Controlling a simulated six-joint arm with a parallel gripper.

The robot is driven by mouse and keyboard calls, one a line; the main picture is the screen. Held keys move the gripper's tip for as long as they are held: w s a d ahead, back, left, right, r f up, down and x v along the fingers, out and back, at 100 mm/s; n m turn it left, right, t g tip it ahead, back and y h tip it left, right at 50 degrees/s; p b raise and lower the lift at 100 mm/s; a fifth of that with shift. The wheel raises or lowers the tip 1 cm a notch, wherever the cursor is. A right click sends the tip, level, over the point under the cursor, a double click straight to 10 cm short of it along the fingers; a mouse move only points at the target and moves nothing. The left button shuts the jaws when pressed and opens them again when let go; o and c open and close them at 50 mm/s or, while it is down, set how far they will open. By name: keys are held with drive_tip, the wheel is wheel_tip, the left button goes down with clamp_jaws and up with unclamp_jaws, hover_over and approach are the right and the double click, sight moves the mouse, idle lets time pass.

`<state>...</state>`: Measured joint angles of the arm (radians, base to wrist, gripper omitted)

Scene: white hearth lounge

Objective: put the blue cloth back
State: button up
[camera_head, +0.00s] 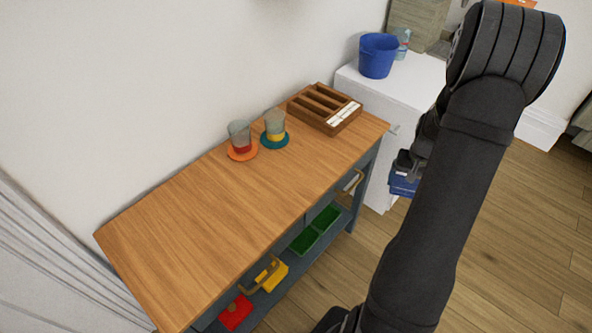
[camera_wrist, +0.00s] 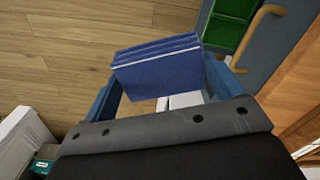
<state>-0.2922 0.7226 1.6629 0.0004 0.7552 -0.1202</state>
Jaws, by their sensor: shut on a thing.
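The blue cloth (camera_head: 403,184) looks like a folded, layered block. In the head view it hangs below my gripper (camera_head: 408,162), right of the white cabinet and above the floor. In the wrist view the blue cloth (camera_wrist: 158,70) sits between the two blue fingers of my gripper (camera_wrist: 163,78), which is shut on it. Part of the gripper is hidden behind my arm in the head view. A lower shelf (camera_head: 268,297) under the wooden table holds a red item (camera_head: 235,313), a yellow item (camera_head: 273,278) and green bins (camera_head: 304,240).
The wooden tabletop (camera_head: 190,225) carries two glasses on an orange (camera_head: 240,155) and a teal coaster (camera_head: 275,145), and a divided wooden box (camera_head: 325,107). A blue bucket (camera_head: 377,57) stands on the white cabinet (camera_head: 415,72). The floor at right is open.

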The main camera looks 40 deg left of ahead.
drive_tip(key=s+a+r+n, duration=0.2)
drive_tip(key=a, duration=0.4)
drive_tip(key=s+a+r+n, duration=0.2)
drive_tip(key=s+a, duration=0.1)
drive_tip(key=a, duration=0.4)
drive_tip(key=s+a+r+n, duration=0.1)
drive_tip(key=s+a+n, duration=0.1)
drive_tip(key=a, duration=0.5)
drive_tip(key=shift+s+a+r+n, duration=0.2)
drive_tip(key=shift+s+r+n, duration=0.2)
drive_tip(key=shift+s, duration=0.35)
drive_tip(key=s+a+r+n, duration=0.3)
drive_tip(key=s+a, duration=0.4)
drive_tip(key=s, duration=0.1)
drive_tip(key=s+a+r+n, duration=0.3)
drive_tip(key=s+a, duration=0.4)
drive_tip(key=s, duration=0.1)
drive_tip(key=s+a+f, duration=0.2)
drive_tip(key=a, duration=0.1)
drive_tip(key=s+a+f, duration=0.2)
drive_tip(key=s, duration=0.1)
drive_tip(key=s+a+f, duration=0.2)
drive_tip(key=a+f, duration=0.1)
drive_tip(key=shift+s+a, duration=0.25)
drive_tip(key=shift+a, duration=0.1)
drive_tip(key=shift+s+a+f, duration=0.1)
drive_tip(key=shift+f, duration=2)
drive_tip(key=shift+f, duration=0.1)
